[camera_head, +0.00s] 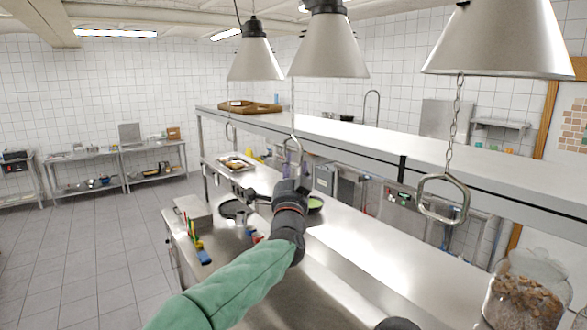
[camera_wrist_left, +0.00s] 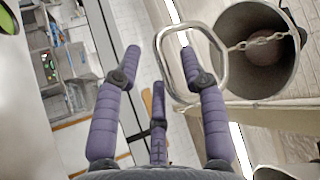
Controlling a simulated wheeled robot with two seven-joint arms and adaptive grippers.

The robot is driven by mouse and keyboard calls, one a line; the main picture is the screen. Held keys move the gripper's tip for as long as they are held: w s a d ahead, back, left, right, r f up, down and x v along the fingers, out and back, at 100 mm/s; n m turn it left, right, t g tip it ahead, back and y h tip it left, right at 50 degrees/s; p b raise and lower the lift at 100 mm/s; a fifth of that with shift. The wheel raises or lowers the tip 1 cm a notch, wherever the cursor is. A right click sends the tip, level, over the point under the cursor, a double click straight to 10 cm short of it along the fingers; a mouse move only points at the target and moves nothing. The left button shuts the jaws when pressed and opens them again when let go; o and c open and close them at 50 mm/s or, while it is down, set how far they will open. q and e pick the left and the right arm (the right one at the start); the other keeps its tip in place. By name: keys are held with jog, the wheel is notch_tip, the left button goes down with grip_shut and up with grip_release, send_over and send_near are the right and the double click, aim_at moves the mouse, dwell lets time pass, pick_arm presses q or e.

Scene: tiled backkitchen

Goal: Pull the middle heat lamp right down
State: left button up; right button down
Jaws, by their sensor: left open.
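The middle heat lamp (camera_head: 328,45) is a silver cone hanging at the top of the head view. A thin line runs down from it to a metal pull ring (camera_head: 293,143). My left gripper (camera_head: 290,178) is just below this ring, with its fingers pointing up at it. In the left wrist view the gripper (camera_wrist_left: 150,65) is open, with purple fingers spread. A pull ring (camera_wrist_left: 222,70) overlaps the right fingertip there; its chain (camera_wrist_left: 250,43) leads to a lamp shade (camera_wrist_left: 284,75). I cannot tell whether the fingertip is through the ring.
A left lamp (camera_head: 255,60) and a right lamp (camera_head: 498,42) hang beside it; the right one's ring (camera_head: 442,200) hangs low. A long steel shelf (camera_head: 370,140) runs behind, above the steel counter (camera_head: 350,245). A glass jar (camera_head: 525,292) stands at right.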

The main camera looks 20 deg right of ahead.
pick_arm(q)
grip_shut()
jog(key=shift+f, duration=0.1)
notch_tip(320, 180, down, 59)
jog(key=b, duration=3.7)
jog(key=shift+r, duration=0.2)
jog(key=shift+d+f, duration=0.1)
grip_release()
